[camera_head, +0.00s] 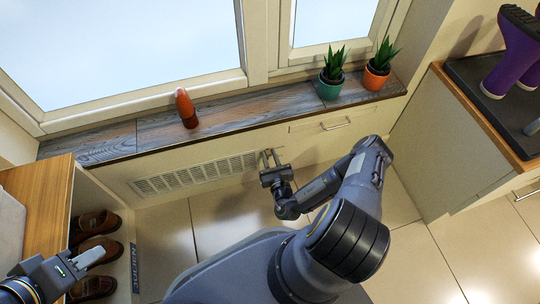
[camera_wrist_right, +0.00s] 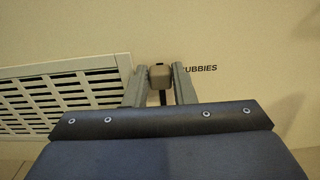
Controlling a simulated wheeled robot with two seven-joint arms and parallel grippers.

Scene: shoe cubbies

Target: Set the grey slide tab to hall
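The grey slide tab (camera_wrist_right: 160,76) is a small block on a dark vertical slot or stem in the cream panel, in the right wrist view. My right gripper (camera_wrist_right: 161,70) has one finger on each side of it, with a narrow gap showing on both sides. In the head view my right gripper (camera_head: 270,157) is at the panel under the window sill, beside the vent, and the tab is too small to make out there. My left gripper (camera_head: 97,253) is at the lower left, fingers together, empty.
A white vent grille (camera_head: 195,173) is left of the right gripper. Above is a wooden sill (camera_head: 240,112) with a red-orange object (camera_head: 186,108) and two potted plants (camera_head: 332,75). A shoe cubby (camera_head: 40,190) is left, a cabinet (camera_head: 450,150) right.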

